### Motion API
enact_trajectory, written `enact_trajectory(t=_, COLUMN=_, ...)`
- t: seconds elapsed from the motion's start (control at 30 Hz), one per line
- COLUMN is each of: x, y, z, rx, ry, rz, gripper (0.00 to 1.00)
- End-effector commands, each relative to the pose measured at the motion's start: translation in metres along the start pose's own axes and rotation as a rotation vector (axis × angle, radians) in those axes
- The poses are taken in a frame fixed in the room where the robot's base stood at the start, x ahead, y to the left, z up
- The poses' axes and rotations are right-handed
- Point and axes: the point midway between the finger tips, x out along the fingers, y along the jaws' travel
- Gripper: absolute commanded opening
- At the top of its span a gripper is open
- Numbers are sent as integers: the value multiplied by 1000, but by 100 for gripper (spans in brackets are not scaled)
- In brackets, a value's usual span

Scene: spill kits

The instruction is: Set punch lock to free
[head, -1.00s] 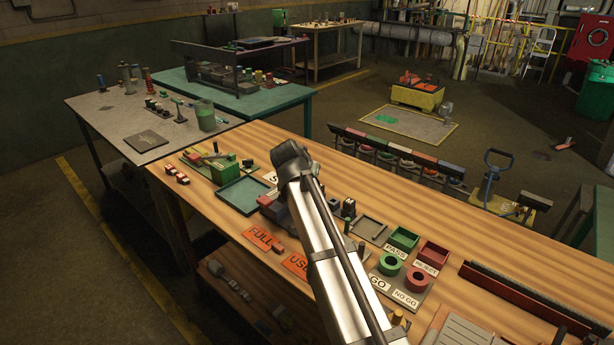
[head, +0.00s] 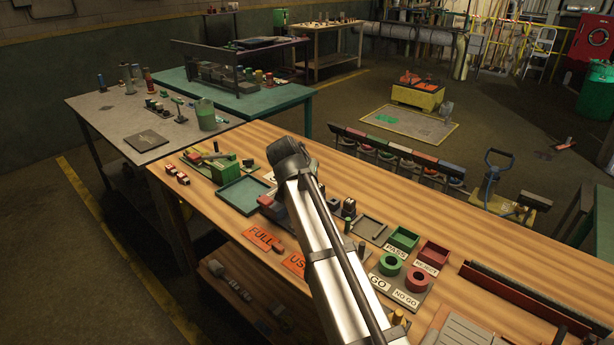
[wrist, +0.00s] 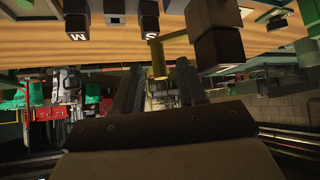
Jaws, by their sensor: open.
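I cannot make out the punch lock for certain in either view. A green device with a lever (head: 224,171) stands at the far left part of the wooden bench. In the wrist view my gripper (wrist: 157,82) is open, its two dark fingers apart with nothing held between them. A brass-coloured peg (wrist: 158,58) shows just beyond the fingertips, near the middle; whether it touches them I cannot tell. A dark block (wrist: 216,32) is to the right of the peg. In the head view my arm hides the fingertips.
The wooden bench (head: 480,240) carries a teal tray (head: 243,195), an orange FULL plate (head: 263,238), a green bin (head: 403,239) and a red bin (head: 433,254). Bare wood lies along the back edge.

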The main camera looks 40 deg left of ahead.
Motion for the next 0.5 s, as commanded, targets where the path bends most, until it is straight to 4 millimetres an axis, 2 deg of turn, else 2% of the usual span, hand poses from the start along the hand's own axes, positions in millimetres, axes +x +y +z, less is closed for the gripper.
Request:
enact_trajectory(t=0.3, x=-64, y=1, z=1, rx=0, ry=1, rz=-1, gripper=41)
enact_trajectory(t=0.5, x=-94, y=1, z=1, rx=0, ry=1, rz=0, gripper=41)
